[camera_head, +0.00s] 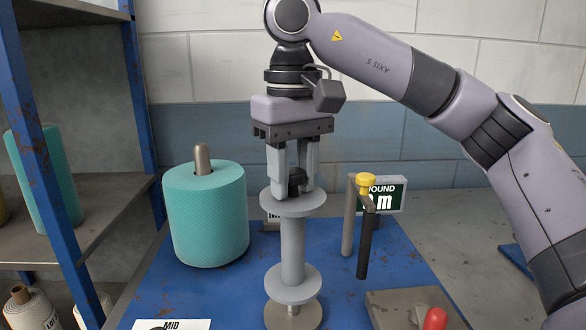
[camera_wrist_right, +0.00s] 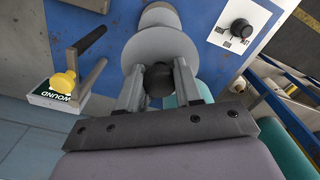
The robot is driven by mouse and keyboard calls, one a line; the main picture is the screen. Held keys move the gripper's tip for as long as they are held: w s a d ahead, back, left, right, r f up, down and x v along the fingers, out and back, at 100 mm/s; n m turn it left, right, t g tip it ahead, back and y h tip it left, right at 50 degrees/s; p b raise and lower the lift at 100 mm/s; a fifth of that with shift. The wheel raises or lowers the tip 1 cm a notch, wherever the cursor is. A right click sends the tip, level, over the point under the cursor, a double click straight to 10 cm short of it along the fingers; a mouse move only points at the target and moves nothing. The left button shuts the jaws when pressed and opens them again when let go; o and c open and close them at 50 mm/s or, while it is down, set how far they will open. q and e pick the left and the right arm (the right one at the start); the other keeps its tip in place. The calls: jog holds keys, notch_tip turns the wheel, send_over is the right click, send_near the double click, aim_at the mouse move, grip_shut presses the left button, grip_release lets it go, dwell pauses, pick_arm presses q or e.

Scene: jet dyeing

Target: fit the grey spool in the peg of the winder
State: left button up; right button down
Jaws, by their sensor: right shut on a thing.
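The grey spool (camera_head: 292,245) stands upright in the middle of the head view, with a wide flange at each end. My right gripper (camera_head: 295,186) comes down from above, its fingers closed at the spool's top end around a dark knob (camera_head: 297,178). In the right wrist view the gripper (camera_wrist_right: 158,85) points at the spool's top flange (camera_wrist_right: 150,45). Below the spool is the winder's round brown base (camera_head: 293,316), with a short bit of post showing in a small gap. The rest of the peg is hidden. My left gripper is not in view.
A teal yarn package (camera_head: 205,220) stands left of the spool. A yellow-knobbed lever (camera_head: 366,182) on a post and a WOUND sign (camera_head: 390,192) stand to the right. A red knob (camera_head: 435,319) is at the front right. A blue-post shelf (camera_head: 139,105) is at left.

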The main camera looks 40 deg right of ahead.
aim_at(293, 195)
jog(key=shift+f+b, duration=1.4)
jog(key=shift+f, duration=1)
jog(key=shift+f+b, duration=0.35)
jog(key=shift+f, duration=0.2)
jog(key=c, duration=0.7)
grip_release()
notch_tip(293, 195, up, 7)
jog(key=p, duration=0.3)
